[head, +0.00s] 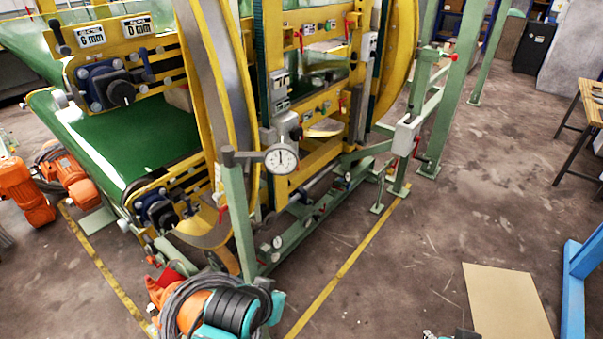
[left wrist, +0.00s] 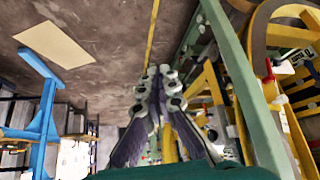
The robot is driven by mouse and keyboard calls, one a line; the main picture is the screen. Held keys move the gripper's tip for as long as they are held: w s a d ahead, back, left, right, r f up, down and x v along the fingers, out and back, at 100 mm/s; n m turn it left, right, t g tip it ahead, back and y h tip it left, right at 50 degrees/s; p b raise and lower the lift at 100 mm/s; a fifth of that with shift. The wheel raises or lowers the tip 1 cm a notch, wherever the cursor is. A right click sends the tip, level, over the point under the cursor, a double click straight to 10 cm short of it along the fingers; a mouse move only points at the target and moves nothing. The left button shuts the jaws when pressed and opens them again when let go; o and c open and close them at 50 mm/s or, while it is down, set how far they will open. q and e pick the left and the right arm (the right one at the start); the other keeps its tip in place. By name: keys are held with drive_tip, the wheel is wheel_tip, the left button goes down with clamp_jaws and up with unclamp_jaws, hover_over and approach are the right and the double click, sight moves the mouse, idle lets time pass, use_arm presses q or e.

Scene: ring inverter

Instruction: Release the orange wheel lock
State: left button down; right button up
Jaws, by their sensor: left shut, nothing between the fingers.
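I cannot single out an orange wheel lock for certain in either view. The large yellow ring wheel (head: 225,95) stands upright at the middle of the head view. Small red handles (head: 299,38) are on its yellow frame, and a red-handled crank (head: 417,147) is on a green post to the right. A red handle (left wrist: 269,69) also shows on the machine in the left wrist view. My left gripper (left wrist: 158,72) is shut and empty there, apart from the green post and the ring. My right gripper is not recognisable in view.
A green conveyor (head: 140,145) lies left of the ring. A cardboard sheet (head: 507,303) and blue frame (head: 573,290) are at right. The floor between is clear.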

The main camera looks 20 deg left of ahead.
drive_tip(key=shift+o, duration=0.7)
use_arm(q)
drive_tip(key=w+d+r+n+t+h, duration=0.1)
drive_tip(key=w+d+r+n+t, duration=0.3)
drive_tip(key=w, duration=0.8)
drive_tip(key=w+a+r+n+t, duration=0.15)
drive_tip(key=w+r, duration=0.45)
drive_tip(key=w, duration=0.6)
drive_tip(key=w+d+r+n+t+h, duration=0.1)
drive_tip(key=w+d+r+n+t, duration=0.25)
drive_tip(key=w, duration=0.75)
drive_tip(key=w+a+f+n+t+y+b, duration=0.1)
drive_tip(key=w+a+f+n+t+y, duration=0.1)
drive_tip(key=w+a+f+n+y, duration=0.75)
drive_tip(key=w+a+f+n+g+y, duration=0.1)
drive_tip(key=a+f+n, duration=0.2)
drive_tip(key=f, duration=0.4)
drive_tip(key=w+a+f+n+g+y, duration=0.1)
drive_tip(key=a+f+n+g+y, duration=0.1)
drive_tip(key=f, duration=0.5)
drive_tip(key=shift+w+a+f+n, duration=0.15)
drive_tip(key=shift+w+a+n, duration=0.1)
drive_tip(key=shift+a+n, duration=0.4)
use_arm(e)
drive_tip(key=shift+f, duration=0.8)
use_arm(q)
drive_tip(key=shift+d, duration=0.15)
